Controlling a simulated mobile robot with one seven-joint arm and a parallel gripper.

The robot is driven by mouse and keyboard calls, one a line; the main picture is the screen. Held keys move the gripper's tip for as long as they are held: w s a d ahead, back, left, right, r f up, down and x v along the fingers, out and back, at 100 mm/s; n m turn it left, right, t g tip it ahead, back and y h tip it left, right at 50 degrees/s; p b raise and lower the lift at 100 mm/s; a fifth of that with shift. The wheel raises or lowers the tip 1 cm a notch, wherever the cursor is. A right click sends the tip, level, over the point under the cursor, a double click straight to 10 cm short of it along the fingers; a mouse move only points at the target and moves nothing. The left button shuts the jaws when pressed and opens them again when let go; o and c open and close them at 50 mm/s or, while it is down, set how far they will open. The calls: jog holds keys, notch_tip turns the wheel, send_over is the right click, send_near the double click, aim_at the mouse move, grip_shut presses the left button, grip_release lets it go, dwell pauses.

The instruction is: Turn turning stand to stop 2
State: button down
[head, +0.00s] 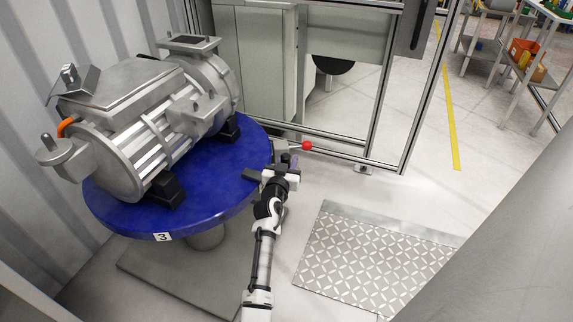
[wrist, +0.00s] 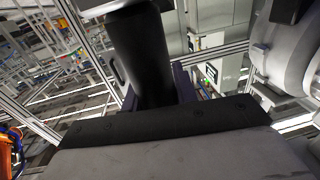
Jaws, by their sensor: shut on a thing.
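The turning stand is a round blue table (head: 215,205) on a grey pedestal (head: 207,238). A white label with the number 3 (head: 162,237) is on its front rim. A large grey drive unit (head: 150,125) lies on its top on black supports. My gripper (head: 281,166) is at the table's right edge. In the wrist view, a thick black round handle (wrist: 142,60) stands between my purple fingers, and my gripper is shut on it. How the handle joins the stand is hidden. A red ball knob (head: 306,145) on a short lever is just beyond my gripper.
A grey base plate (head: 165,280) lies under the stand. A patterned metal floor plate (head: 370,262) is to the right. A framed glass partition (head: 345,145) stands close behind the knob. A corrugated wall (head: 35,190) is at the left. Shelves with bins (head: 520,55) are far right.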

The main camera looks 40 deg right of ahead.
jog(key=shift+w+a+r, duration=0.1)
jog(key=shift+w+a, duration=0.55)
jog(key=shift+a, duration=0.05)
jog(key=c, duration=1.1)
grip_release()
jog(key=shift+w+a, duration=0.1)
jog(key=shift+s+a, duration=0.2)
jog(key=shift+s, duration=0.3)
jog(key=b+v, duration=0.2)
jog(key=v, duration=1)
jog(key=shift+s+a+b, duration=0.2)
jog(key=shift+s+b, duration=0.15)
jog(key=shift+s, duration=0.05)
